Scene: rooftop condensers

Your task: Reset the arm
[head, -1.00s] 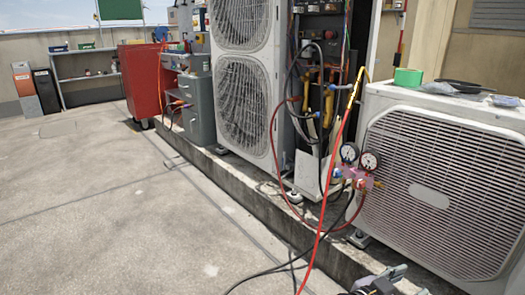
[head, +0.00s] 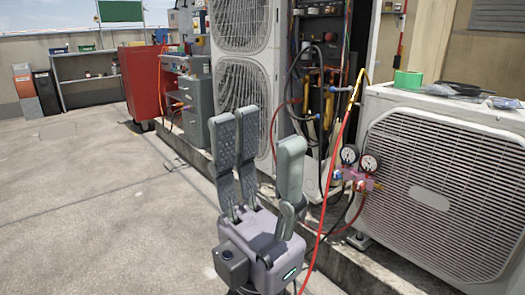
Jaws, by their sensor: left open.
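My left gripper (head: 262,155) stands upright in the lower middle of the head view, its grey fingers pointing up and spread apart. It is open, with nothing between its fingers. It appears in front of the tall condenser unit (head: 240,85) and hides part of its base and the concrete curb. My right gripper does not show in the head view.
A gauge manifold (head: 357,182) with red, black and yellow hoses hangs beside the low condenser (head: 440,190) at right. A red cabinet (head: 143,80) and a shelf (head: 87,75) stand farther back. The floor at left is clear.

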